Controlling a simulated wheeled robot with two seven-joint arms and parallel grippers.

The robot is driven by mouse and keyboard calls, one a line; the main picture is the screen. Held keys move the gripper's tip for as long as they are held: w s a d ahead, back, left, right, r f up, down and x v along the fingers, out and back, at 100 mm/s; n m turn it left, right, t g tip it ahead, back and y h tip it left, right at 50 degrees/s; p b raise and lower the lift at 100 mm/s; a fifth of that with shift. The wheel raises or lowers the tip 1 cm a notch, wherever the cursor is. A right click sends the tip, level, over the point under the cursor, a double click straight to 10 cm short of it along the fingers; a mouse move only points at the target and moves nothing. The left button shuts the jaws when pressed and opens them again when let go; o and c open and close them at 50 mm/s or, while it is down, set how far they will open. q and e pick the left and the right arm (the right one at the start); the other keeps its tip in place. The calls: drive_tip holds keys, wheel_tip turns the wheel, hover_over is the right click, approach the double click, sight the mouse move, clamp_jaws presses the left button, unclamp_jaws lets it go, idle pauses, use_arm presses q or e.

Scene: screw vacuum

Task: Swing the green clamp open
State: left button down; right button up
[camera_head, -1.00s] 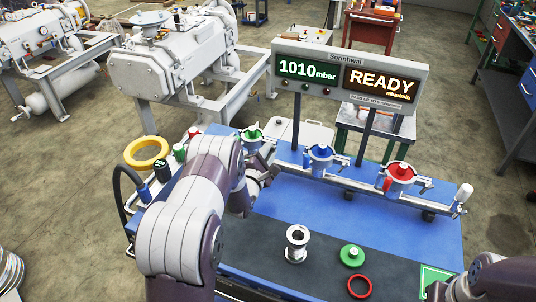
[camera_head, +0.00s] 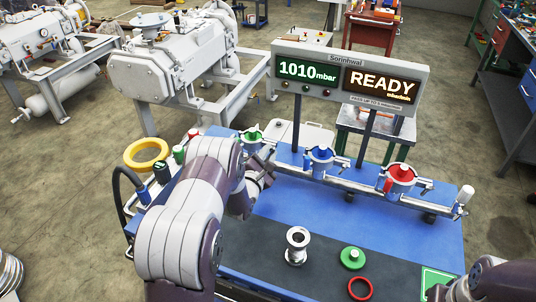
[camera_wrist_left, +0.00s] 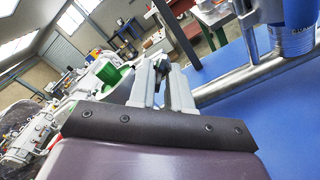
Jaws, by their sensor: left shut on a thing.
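The green clamp (camera_head: 251,137) sits at the left end of the pipe rail at the back of the blue table, its green top showing above a metal ring. Its green part also shows in the wrist view (camera_wrist_left: 116,78), left of the fingers. My left gripper (camera_head: 268,168) is just right of and in front of the clamp. In the wrist view its pale fingers (camera_wrist_left: 163,75) are shut on a small dark piece, seemingly the clamp's lever; the fingers hide most of it. My right gripper (camera_head: 437,292) shows only in part at the bottom right edge.
The blue clamp (camera_head: 320,158) and red clamp (camera_head: 399,178) stand further right along the metal rail (camera_head: 350,179). A metal pipe piece (camera_head: 297,245), a green cap (camera_head: 352,257) and a red ring (camera_head: 360,288) lie on the dark mat. The display (camera_head: 347,77) stands behind.

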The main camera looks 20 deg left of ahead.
use_arm(q)
drive_tip(key=s+a, duration=0.1)
drive_tip(key=s, duration=0.2)
drive_tip(key=s+a, duration=0.1)
drive_tip(key=shift+s+a+r, duration=0.25)
drive_tip(key=shift+a+r, duration=0.1)
drive_tip(key=c, duration=1.5)
unclamp_jaws()
drive_tip(key=shift+o, duration=1.1)
drive_tip(key=shift+a, duration=0.15)
drive_tip(key=shift+w+a+f, duration=0.1)
drive_tip(key=shift+a, duration=0.05)
